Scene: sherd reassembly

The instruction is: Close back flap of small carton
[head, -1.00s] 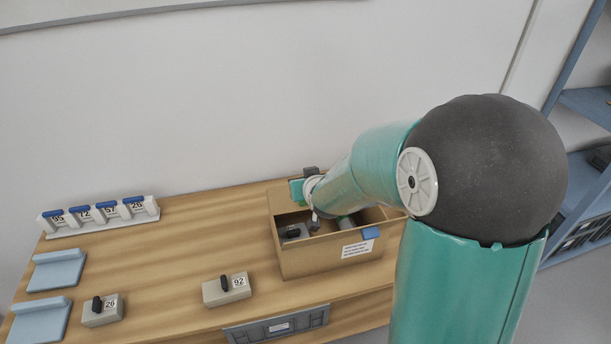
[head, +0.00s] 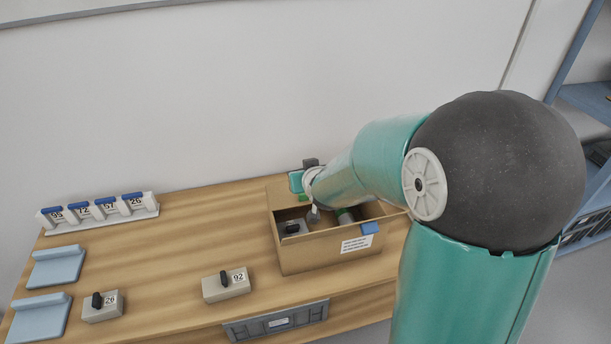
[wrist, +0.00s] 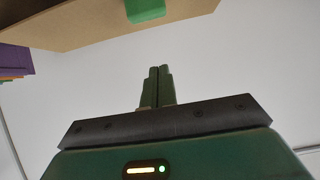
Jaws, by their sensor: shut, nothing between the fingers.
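The small open-topped cardboard carton (head: 305,262) stands on the wooden bench, with a white label and a blue tab on its front. Its back flap (head: 278,194) stands up at the rear edge, partly hidden by my arm. A green tab (head: 303,198) shows on it. In the wrist view a brown cardboard panel (wrist: 85,22) with a green tab (wrist: 146,10) crosses the top, apart from my fingers. My gripper (wrist: 159,70) is shut and empty, with pale wall beyond it. In the head view my wrist is above the carton's rear; the fingertips cannot be made out.
Inside the carton are a grey block with a black handle (head: 292,228) and other partly hidden items. Left on the bench are block 92 (head: 226,287), block 26 (head: 102,307), blue stands (head: 57,267) and a numbered rack (head: 100,221). The wall is close behind.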

